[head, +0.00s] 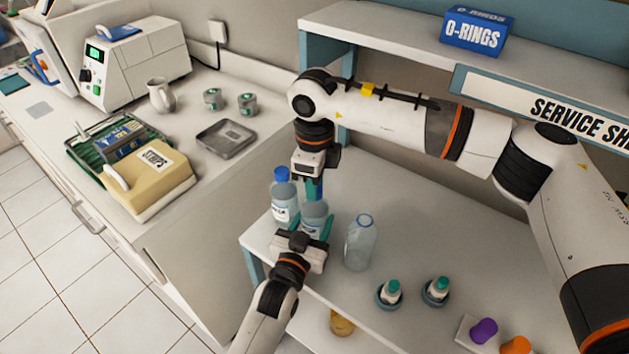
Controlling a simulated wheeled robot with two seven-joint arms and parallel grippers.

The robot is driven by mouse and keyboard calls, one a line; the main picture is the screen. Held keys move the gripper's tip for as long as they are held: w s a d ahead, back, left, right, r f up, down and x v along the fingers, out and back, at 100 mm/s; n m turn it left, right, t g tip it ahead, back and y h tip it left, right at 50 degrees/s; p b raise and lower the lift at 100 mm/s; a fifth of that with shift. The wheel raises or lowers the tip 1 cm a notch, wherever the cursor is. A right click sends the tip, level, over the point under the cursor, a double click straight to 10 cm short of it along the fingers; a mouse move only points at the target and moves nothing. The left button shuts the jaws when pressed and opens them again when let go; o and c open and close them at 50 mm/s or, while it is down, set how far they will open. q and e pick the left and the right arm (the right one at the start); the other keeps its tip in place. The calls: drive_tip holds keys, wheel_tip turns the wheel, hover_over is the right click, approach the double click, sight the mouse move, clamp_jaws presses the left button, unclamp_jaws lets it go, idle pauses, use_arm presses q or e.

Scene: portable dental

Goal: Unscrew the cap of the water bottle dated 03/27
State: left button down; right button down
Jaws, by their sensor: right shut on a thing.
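A clear water bottle (315,213) with a label stands on the shelf, held from above and in front by my two arms. My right gripper (315,188) points down and is shut on the bottle's cap, which is mostly hidden by the fingers. My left gripper (303,228) reaches from the front with its teal fingers spread around the bottle's lower body. Whether they press on it I cannot tell. A second labelled bottle with a blue cap (282,173) stands just left. The dates are too small to read.
Two small teal-capped bottles (390,292) (437,290) sit in round holders on the shelf (440,235). Purple (483,330) and orange (516,346) caps are at the front right. The blue O-rings box (476,30) is on the upper shelf. A counter with devices stands left.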

use_arm(q)
drive_tip(key=shift+f, duration=0.1)
use_arm(e)
drive_tip(key=n, duration=0.6)
drive_tip(key=shift+n, duration=0.4)
drive_tip(key=n, duration=1.4)
drive_tip(key=shift+n, duration=0.3)
drive_tip(key=n, duration=0.6)
drive_tip(key=shift+r, duration=0.15)
drive_tip(key=shift+r, duration=1.05)
